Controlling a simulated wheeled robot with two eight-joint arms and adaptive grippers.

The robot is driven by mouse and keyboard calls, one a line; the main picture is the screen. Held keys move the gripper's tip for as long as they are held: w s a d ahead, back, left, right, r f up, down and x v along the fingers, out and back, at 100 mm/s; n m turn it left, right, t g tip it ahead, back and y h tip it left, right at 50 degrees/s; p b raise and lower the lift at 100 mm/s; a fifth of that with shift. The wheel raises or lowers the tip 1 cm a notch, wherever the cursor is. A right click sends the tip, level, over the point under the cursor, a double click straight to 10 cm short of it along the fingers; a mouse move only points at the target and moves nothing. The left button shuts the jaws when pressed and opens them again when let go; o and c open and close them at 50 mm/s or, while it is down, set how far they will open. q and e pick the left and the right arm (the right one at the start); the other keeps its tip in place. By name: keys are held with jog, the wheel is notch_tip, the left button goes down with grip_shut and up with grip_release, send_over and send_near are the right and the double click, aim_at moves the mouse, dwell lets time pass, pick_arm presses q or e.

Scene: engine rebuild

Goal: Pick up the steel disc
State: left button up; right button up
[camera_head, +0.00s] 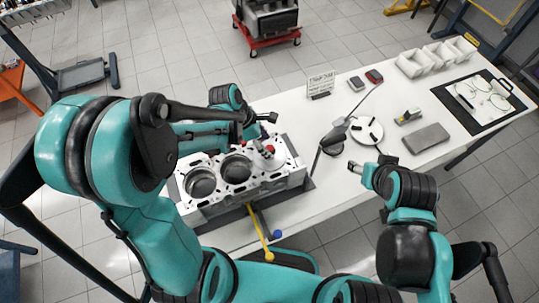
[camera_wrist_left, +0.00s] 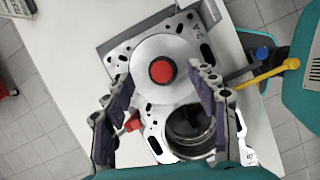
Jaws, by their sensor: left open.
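The steel disc (camera_wrist_left: 145,78) is a pale round plate with a red centre. In the left wrist view it sits on the engine block (camera_wrist_left: 123,48), above an open bore. My left gripper (camera_head: 262,124) is open and empty over the block. In the left wrist view its fingers (camera_wrist_left: 163,85) stand apart on both sides of the disc. My right gripper (camera_head: 370,168) is over the table, away from the block; its jaw state is unclear.
White bins (camera_head: 412,64), a grey box (camera_head: 426,138) and a black mat (camera_head: 455,111) lie farther right. A yellow lever (camera_head: 258,232) juts from the block's near side.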

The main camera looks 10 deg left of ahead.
aim_at(269, 148)
pick_arm(q)
jog(key=x, duration=0.3)
jog(key=shift+s+d+f+b, duration=0.1)
jog(key=shift+b, duration=0.2)
grip_shut()
